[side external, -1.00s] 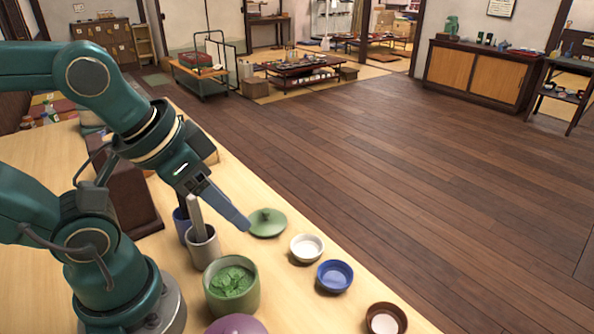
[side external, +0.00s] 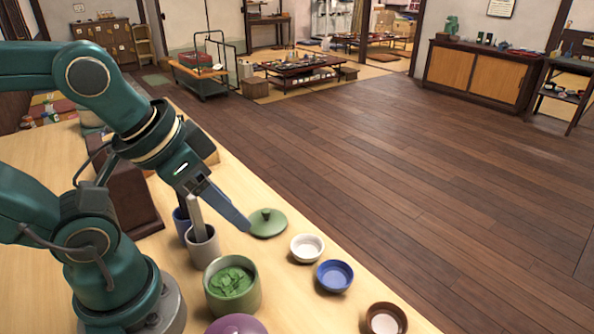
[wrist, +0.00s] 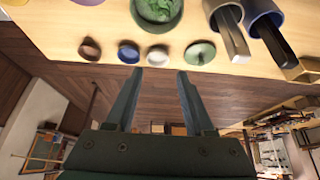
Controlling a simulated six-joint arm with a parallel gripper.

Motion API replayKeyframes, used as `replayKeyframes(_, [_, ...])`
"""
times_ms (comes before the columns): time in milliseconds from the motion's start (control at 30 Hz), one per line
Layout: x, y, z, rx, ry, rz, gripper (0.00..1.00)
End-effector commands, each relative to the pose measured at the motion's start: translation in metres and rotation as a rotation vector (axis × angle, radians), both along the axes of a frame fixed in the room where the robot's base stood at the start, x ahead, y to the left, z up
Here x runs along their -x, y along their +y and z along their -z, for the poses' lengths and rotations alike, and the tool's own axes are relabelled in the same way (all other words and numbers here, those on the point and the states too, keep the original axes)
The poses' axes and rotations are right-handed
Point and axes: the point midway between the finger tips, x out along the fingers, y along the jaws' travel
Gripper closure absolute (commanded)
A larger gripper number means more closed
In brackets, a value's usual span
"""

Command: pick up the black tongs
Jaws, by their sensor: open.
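My gripper (side external: 240,222) is open and empty above the table. In the wrist view its two fingers (wrist: 159,72) stand apart with nothing between them. A grey cup (side external: 203,248) stands below the gripper in the side view, with a flat greyish utensil (side external: 196,217) upright in it.
A green pot (side external: 250,298) with green contents stands in front of the cups. A green lid (side external: 267,222), a white bowl (side external: 307,247), a blue bowl (side external: 335,275) and a brown bowl (side external: 386,318) line the table edge. A dark wooden box (side external: 130,200) stands behind the cups.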

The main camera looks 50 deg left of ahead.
Motion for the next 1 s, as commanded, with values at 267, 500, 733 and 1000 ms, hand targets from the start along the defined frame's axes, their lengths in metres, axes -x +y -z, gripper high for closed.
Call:
replayKeyframes(267, [0.0, 0.0, 0.0, 0.0, 0.0, 0.0, 0.38])
replayKeyframes(500, [-0.001, 0.0, -0.017, 0.0, -0.006, 0.0, 0.38])
replayKeyframes(733, [-0.001, 0.001, -0.054, -0.001, -0.003, -0.002, 0.38])
replayKeyframes(1000, [-0.011, 0.042, -0.052, -0.082, 0.14, -0.033, 0.38])
